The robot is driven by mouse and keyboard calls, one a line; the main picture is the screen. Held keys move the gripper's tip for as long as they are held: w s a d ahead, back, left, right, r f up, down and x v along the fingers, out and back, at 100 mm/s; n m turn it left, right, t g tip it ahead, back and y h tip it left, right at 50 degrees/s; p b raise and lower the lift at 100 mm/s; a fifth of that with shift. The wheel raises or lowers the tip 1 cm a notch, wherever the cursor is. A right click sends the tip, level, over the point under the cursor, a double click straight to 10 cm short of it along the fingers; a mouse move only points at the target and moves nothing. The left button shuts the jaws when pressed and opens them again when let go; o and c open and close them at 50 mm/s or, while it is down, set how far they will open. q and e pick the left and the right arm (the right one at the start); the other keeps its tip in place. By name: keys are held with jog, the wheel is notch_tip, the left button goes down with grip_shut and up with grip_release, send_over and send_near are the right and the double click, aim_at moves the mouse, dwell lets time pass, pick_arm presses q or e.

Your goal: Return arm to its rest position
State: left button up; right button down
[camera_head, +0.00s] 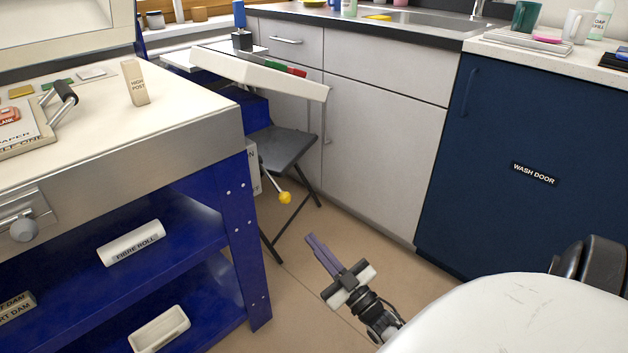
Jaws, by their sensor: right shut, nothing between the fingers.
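My right gripper (324,254) is in the lower middle of the head view, over the bare floor. Its two purple-grey fingers lie together, pointing up and left, with nothing between them. It is apart from the kiln stand on the left and the cabinets behind. Part of my right arm shows below it at the bottom edge. My left gripper does not show.
The kiln table (190,112) with blue shelves stands left; a white "HIGH POST" block (135,83) is on it. A dark folding chair (283,148) stands behind. A navy "WASH DOOR" cabinet (530,130) is right. The tan floor (300,305) around the gripper is clear.

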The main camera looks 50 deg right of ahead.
dwell(0.4)
